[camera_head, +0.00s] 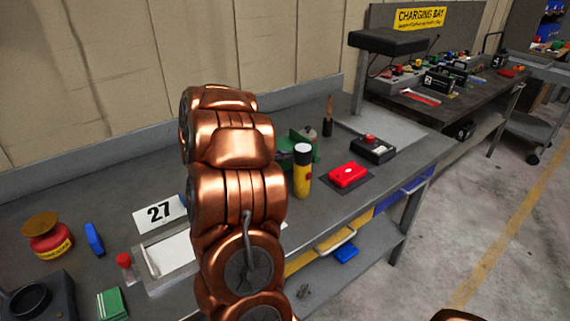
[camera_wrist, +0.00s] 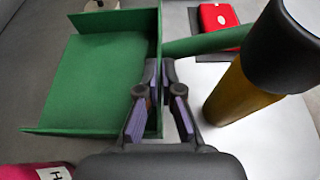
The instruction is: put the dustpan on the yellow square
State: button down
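The green dustpan (camera_wrist: 95,85) fills the left of the wrist view, its open tray facing up and its handle (camera_wrist: 205,42) pointing right. In the head view the dustpan (camera_head: 307,153) shows only partly, behind my copper arm and a yellow bottle. My gripper (camera_wrist: 160,72) has one finger on each side of the dustpan's right wall, near the handle's base. The fingertips are close together and appear to pinch the wall. My gripper is hidden in the head view. I cannot make out a yellow square in either view.
The yellow bottle with a black cap (camera_head: 302,172) stands close to the handle; it also shows in the wrist view (camera_wrist: 240,92). A red case (camera_head: 348,175) lies beyond it on a dark mat.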

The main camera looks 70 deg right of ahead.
aim_at(285, 169)
jog(key=shift+f, duration=1.55)
jog(key=shift+f, duration=0.15)
jog(key=c, duration=1.3)
grip_release()
